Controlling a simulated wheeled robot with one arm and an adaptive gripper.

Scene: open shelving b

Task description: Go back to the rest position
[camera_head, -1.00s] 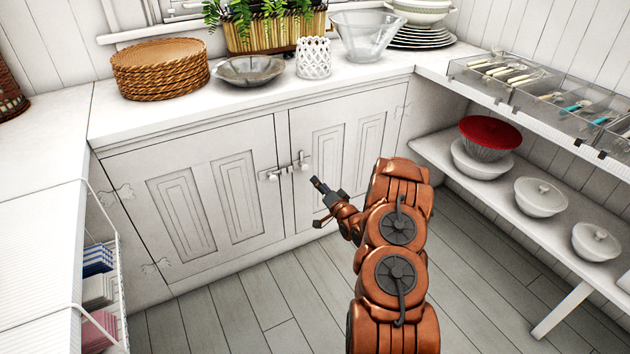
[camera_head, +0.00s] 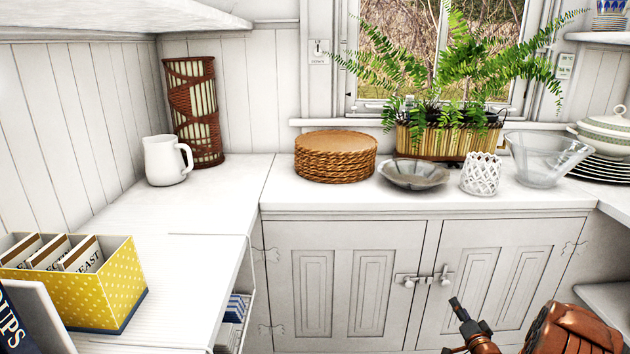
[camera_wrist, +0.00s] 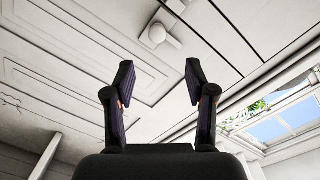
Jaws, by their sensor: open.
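My gripper (camera_head: 462,316) is at the lower right of the head view, in front of the white cabinet doors (camera_head: 487,275). In the wrist view, my gripper (camera_wrist: 158,85) has its two dark fingers apart with nothing between them. A cabinet latch with knobs (camera_head: 425,278) is above and left of the gripper in the head view. The gripper looks clear of the doors, though the exact gap cannot be told.
The counter holds a white pitcher (camera_head: 166,161), a wicker lantern (camera_head: 194,115), stacked woven mats (camera_head: 335,157), a metal bowl (camera_head: 413,174), a white lattice cup (camera_head: 481,174), a glass bowl (camera_head: 546,160) and a fern planter (camera_head: 440,140). A yellow dotted box (camera_head: 100,295) stands at left.

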